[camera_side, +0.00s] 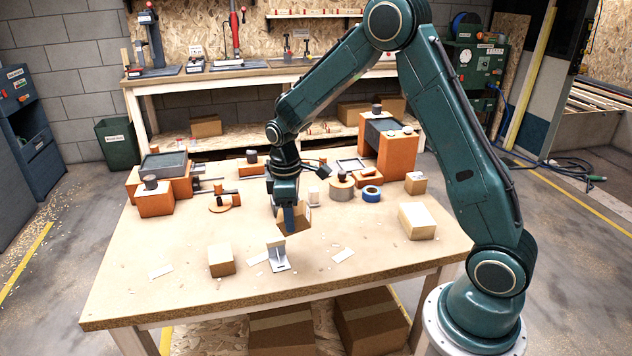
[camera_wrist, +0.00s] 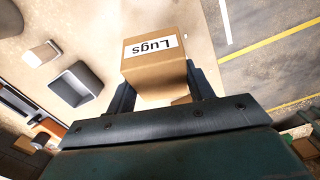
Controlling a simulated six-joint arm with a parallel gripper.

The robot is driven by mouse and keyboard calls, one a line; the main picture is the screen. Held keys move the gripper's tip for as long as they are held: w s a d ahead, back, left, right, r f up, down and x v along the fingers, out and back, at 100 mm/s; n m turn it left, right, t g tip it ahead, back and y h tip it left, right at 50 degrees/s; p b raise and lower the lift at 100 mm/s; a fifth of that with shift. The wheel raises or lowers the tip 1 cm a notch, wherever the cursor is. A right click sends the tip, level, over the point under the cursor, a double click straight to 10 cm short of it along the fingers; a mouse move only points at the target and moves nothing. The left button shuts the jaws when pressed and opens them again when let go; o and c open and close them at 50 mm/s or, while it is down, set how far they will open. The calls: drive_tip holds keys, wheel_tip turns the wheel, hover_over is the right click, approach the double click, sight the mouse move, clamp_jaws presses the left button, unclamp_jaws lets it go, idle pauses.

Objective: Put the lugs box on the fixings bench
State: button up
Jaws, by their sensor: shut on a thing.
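The lugs box (camera_wrist: 155,72) is a small brown cardboard box with a white label reading "Lugs", upside down in the wrist view. My gripper (camera_wrist: 157,85) is shut on it, with a dark finger on each side. In the side view my gripper (camera_side: 290,216) hangs over the middle of the wooden table, and the box (camera_side: 297,224) shows partly behind the fingers. The box seems to be just above the tabletop, but the gap is hard to judge. No sign for the fixings bench is legible; a long workbench (camera_side: 225,76) stands along the back wall.
Below my gripper a metal angle bracket (camera_side: 279,262) stands on the table (camera_side: 160,240). A small carton (camera_side: 221,260) is left of it and a larger one (camera_side: 417,221) to the right. Orange blocks, a blue tape roll (camera_side: 371,194) and fixtures fill the back of the table.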

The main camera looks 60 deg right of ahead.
sight(301, 202)
drive_tip(key=d+n+h, duration=0.1)
drive_tip(key=d+n+g, duration=0.1)
drive_tip(key=s+d+r+n+g+h, duration=0.1)
drive_tip(key=n, duration=0.1)
drive_tip(key=shift+s+h, duration=0.1)
drive_tip(key=shift+h, duration=0.2)
drive_tip(key=s+d+r+n+t+h, duration=0.2)
drive_tip(key=s+d+r+n+h, duration=0.2)
drive_tip(key=r+n+h, duration=0.3)
drive_tip(key=d+r+h, duration=0.1)
drive_tip(key=h, duration=0.2)
drive_tip(key=shift+s+r+n+t+h, duration=0.25)
drive_tip(key=shift+s+n+t+h, duration=0.05)
drive_tip(key=shift+n, duration=0.1)
drive_tip(key=shift+d+f, duration=0.1)
wheel_tip(301, 202, down, 16)
drive_tip(key=shift+f, duration=0.1)
drive_tip(key=shift+f, duration=0.1)
idle(0.3)
drive_tip(key=shift+f, duration=1.75)
drive_tip(key=shift+f, duration=0.1)
